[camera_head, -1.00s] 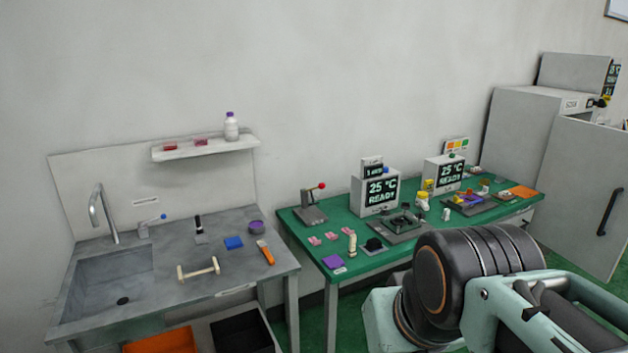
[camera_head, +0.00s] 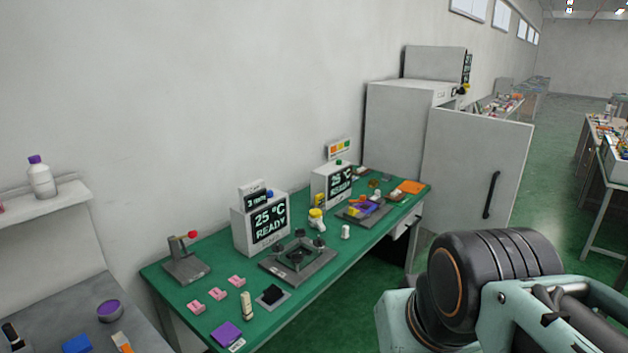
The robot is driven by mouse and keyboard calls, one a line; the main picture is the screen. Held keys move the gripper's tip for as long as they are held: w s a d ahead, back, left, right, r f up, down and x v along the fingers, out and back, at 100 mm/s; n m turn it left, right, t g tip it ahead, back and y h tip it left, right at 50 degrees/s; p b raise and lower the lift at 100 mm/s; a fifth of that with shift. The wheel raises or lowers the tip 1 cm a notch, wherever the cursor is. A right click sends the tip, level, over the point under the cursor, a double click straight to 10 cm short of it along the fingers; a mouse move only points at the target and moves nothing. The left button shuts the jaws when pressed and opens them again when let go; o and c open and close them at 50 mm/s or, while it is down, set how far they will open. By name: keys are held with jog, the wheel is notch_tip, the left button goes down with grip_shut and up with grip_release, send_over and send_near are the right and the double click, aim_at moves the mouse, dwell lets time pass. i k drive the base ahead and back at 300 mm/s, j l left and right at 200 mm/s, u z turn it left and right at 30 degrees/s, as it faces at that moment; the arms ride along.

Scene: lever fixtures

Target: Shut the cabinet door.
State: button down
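The grey cabinet (camera_head: 394,135) stands against the wall beyond the green table. Its door (camera_head: 472,172) is swung out wide, with its flat outer face and a dark vertical handle (camera_head: 491,195) toward me. The cabinet's inside is hidden behind the door. Part of my arm shows at the lower right, in front of and well short of the door. My gripper is outside the picture.
A green table (camera_head: 333,262) with displays (camera_head: 268,221), a lever fixture (camera_head: 186,262) and small parts runs between me and the wall. Open green floor lies right of the door, before more benches (camera_head: 607,150).

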aim_at(473, 166)
jog(key=i+l, duration=0.6)
jog(key=i, duration=0.15)
jog(key=i+l, duration=0.15)
jog(key=l, duration=0.2)
jog(key=i+l, duration=0.15)
jog(key=l, duration=0.25)
jog(key=l+z, duration=0.2)
jog(key=l, duration=0.45)
jog(key=i+l+z, duration=0.25)
jog(key=l, duration=0.4)
jog(key=i+l+u, duration=0.1)
jog(key=i, duration=0.3)
